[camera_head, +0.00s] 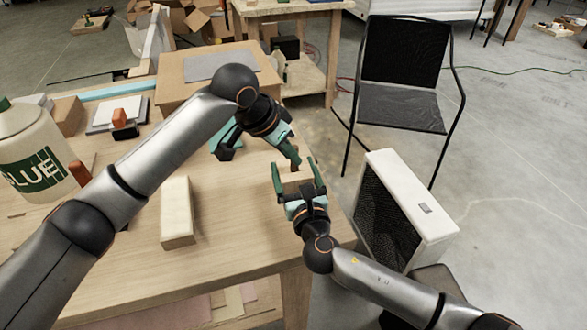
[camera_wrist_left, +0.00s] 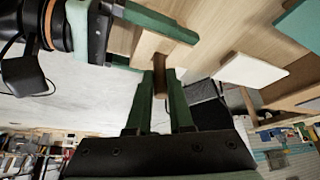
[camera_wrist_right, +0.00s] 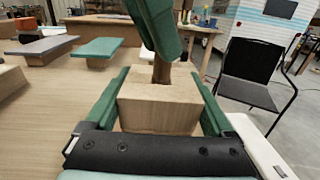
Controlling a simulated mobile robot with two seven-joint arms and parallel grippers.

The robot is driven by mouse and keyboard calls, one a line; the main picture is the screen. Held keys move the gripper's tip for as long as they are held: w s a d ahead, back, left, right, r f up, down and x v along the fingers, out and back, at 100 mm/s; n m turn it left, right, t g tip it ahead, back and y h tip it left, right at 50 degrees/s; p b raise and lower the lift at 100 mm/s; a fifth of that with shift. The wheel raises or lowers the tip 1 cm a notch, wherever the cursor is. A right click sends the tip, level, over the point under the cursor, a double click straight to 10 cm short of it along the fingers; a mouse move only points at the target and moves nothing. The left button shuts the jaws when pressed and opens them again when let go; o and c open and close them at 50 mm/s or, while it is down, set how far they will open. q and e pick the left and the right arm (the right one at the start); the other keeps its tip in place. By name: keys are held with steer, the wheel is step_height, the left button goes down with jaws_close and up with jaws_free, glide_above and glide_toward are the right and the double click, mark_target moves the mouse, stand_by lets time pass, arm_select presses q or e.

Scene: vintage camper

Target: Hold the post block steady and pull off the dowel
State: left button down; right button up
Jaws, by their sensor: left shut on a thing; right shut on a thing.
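The post block (camera_wrist_right: 158,108) is a pale wooden block, upright near the table's right edge; it also shows in the head view (camera_head: 294,186). My right gripper (camera_head: 296,178) is shut on it, with one green finger on each side. The brown dowel (camera_wrist_right: 161,72) stands at the middle of the block's top; its lower end meets the top face, and how deep it sits is hidden. My left gripper (camera_head: 292,157) is shut on the dowel from above. In the left wrist view the dowel (camera_wrist_left: 159,76) shows between the green fingertips.
A long pale wooden block (camera_head: 176,212) lies on the table (camera_head: 235,225) left of the grippers. A glue bottle (camera_head: 32,155) and a wooden box (camera_head: 190,85) stand farther left and back. A white heater-like unit (camera_head: 415,200) and a black chair (camera_head: 400,90) stand right of the table.

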mark_target(290, 172)
arm_select(q)
steer(key=shift+r, duration=0.1)
arm_select(e)
steer(key=shift+f, duration=0.1)
stand_by(0.4)
arm_select(q)
steer(key=shift+r, duration=1.4)
step_height(290, 172, up, 4)
steer(key=shift+f, duration=0.1)
arm_select(e)
steer(key=o, duration=1.2)
steer(key=shift+o, duration=0.2)
steer(key=v, duration=1.2)
steer(key=shift+s, duration=0.1)
